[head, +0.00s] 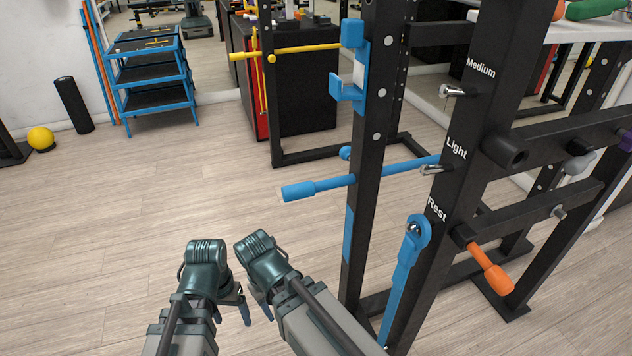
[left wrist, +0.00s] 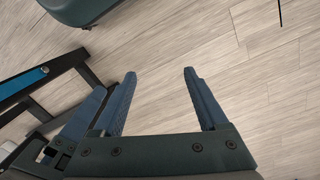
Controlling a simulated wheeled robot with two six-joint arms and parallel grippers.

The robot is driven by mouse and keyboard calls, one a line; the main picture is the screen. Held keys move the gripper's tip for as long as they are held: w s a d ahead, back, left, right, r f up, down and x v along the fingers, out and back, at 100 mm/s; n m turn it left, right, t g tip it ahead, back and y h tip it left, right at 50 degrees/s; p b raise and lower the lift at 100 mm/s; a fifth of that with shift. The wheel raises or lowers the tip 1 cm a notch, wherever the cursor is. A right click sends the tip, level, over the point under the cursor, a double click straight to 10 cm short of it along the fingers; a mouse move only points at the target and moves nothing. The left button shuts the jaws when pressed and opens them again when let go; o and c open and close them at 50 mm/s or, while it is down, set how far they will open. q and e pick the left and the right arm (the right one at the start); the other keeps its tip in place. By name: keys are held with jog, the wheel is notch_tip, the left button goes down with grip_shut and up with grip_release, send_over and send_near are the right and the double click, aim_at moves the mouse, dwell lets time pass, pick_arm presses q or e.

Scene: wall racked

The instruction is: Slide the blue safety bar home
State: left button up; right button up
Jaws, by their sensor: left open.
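The blue safety bar (head: 318,187) runs roughly level at the black rack upright (head: 368,130). Its thick handle end sticks out to the left of the upright, and its thinner part runs right towards the post near the "Light" label. The upright hides a short stretch of it. My left gripper (head: 231,308) is open and empty, low over the floor, below and left of the bar's handle. Its spread fingers also show in the left wrist view (left wrist: 160,78), with only floor between them. My right gripper (head: 262,302) is close beside it, fingers pointing down and partly hidden; neither touches the bar.
A blue J-hook (head: 352,88) sits above the bar on the upright. A blue lever (head: 405,262) hangs near "Rest", and an orange-handled peg (head: 490,268) juts out at right. A yellow bar (head: 285,51) crosses another rack behind. The floor left of the rack is clear.

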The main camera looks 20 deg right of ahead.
pick_arm(q)
jog(key=w+d+r+m+h, duration=0.1)
jog(key=w+d+r+h, duration=0.1)
jog(key=w+h, duration=0.3)
jog(key=m+t+h, duration=0.1)
jog(key=m+h, duration=0.8)
jog(key=h, duration=0.4)
send_near(302, 190)
jog(key=d, duration=0.3)
jog(key=w+d, duration=0.1)
jog(key=d, duration=0.3)
jog(key=d+f, duration=0.1)
jog(key=d, duration=0.2)
jog(key=shift+w+d, duration=0.25)
jog(key=shift+w, duration=0.05)
jog(key=shift+c, duration=0.2)
grip_shut()
